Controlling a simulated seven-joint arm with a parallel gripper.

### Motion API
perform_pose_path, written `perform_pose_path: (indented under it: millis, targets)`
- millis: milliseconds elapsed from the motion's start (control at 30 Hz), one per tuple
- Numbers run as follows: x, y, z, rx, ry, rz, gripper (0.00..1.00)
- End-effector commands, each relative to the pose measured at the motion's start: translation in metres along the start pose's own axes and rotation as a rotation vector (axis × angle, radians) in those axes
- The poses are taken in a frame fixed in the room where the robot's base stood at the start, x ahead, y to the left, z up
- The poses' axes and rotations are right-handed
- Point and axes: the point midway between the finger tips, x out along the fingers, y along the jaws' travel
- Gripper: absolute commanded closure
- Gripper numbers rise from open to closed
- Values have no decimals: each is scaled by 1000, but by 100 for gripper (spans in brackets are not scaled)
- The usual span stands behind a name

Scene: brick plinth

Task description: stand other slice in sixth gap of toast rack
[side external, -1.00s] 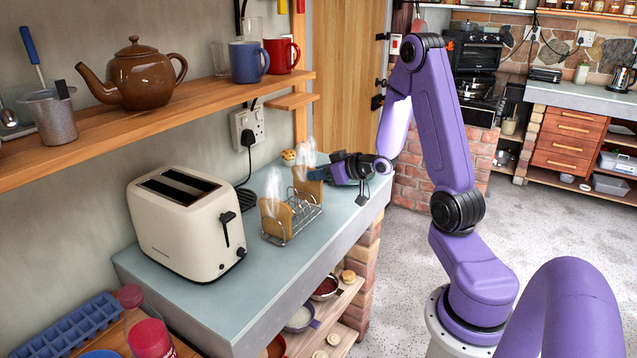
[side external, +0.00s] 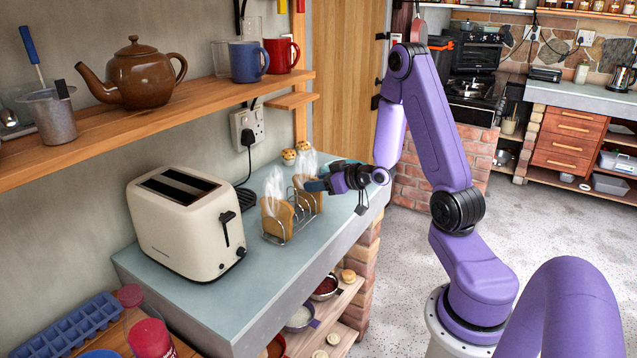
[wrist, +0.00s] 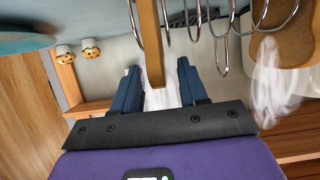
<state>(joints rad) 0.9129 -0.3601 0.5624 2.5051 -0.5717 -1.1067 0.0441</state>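The wire toast rack (side external: 284,238) stands on the counter; its wire loops (wrist: 221,50) show in the wrist view. One browned slice (side external: 277,219) stands upright at the rack's near end and shows at the right of the wrist view (wrist: 287,45). The other slice (side external: 306,201) stands upright towards the far end. It appears edge-on between wires in the wrist view (wrist: 152,45). My gripper (side external: 312,186) is at this slice, its blue fingers (wrist: 158,68) on either side. A gap shows beside the right finger, so it looks open. The exact gap number is unclear.
The cream toaster (side external: 185,225) stands left of the rack. Two muffins (side external: 289,156) sit behind the rack near the wall. A teal plate (wrist: 22,40) lies beyond my gripper. A wooden shelf (side external: 200,98) with teapot and mugs hangs above. The counter's front strip is clear.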

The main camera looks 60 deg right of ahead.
Motion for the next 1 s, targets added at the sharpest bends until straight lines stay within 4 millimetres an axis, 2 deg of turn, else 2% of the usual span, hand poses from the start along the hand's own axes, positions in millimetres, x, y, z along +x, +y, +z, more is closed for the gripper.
perform_pose_path:
  millis: [200, 367, 800, 1000]
  targets:
    - [-1, 0, -3, -1, 1, 0, 57]
    - [-19, 0, -3, 0, 1, 2, 57]
    - [-33, 0, -3, -1, 1, 0, 57]
    - [-42, 0, -28, -4, 5, 2, 57]
